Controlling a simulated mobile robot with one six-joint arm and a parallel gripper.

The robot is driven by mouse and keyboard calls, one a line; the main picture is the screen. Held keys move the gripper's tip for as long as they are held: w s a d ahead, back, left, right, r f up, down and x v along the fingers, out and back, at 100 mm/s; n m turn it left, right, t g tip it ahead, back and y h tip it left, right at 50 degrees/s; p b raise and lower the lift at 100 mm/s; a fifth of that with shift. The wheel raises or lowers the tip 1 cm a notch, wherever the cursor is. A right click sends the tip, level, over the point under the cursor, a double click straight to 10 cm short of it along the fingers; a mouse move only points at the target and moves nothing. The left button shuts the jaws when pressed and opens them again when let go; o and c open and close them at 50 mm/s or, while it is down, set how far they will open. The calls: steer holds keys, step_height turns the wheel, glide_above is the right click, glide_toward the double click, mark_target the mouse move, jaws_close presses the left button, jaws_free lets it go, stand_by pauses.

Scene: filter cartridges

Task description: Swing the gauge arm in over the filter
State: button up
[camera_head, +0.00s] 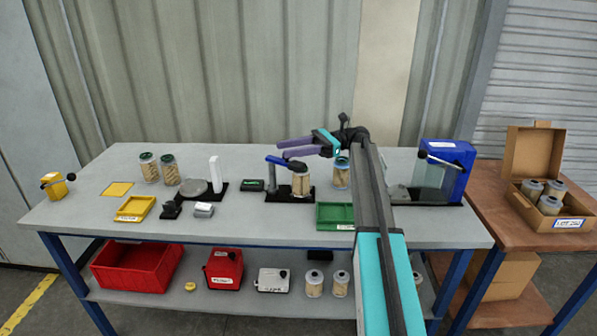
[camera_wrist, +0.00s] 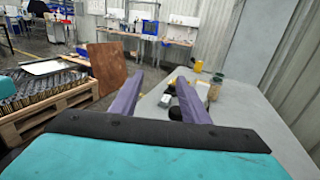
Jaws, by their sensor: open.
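A pale filter cartridge (camera_head: 301,185) stands upright on a black base in the middle of the bench in the head view. Beside it on the left is a gauge post (camera_head: 271,174), with a blue and dark gauge arm (camera_head: 280,161) at its top, reaching toward the filter's top. I cannot tell whether the arm is fully over the filter. My gripper (camera_head: 281,148) is open and empty, its purple fingers pointing left, above and behind the gauge arm in the picture. In the wrist view the gripper (camera_wrist: 156,80) shows two spread fingers with nothing between them; filter and gauge are out of sight.
A green tray (camera_head: 335,216) lies right of the filter, below my arm. A blue press-like fixture (camera_head: 447,170) stands at the right end. Jars (camera_head: 150,168), a yellow tray (camera_head: 134,208) and a white upright (camera_head: 215,174) stand left. A carton of filters (camera_head: 542,190) is on the side table.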

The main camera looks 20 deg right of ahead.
steer(key=shift+s+a+b, duration=0.15)
steer(key=shift+s+b, duration=0.95)
steer(key=shift+b, duration=2.45)
steer(key=shift+s+a+b, duration=0.15)
steer(key=shift+s+b, duration=0.95)
steer(key=shift+b, duration=2.4)
steer(key=s+a+r+b, duration=0.1)
steer(key=s+b, duration=0.7)
steer(key=b, duration=0.4)
steer(key=shift+r, duration=0.1)
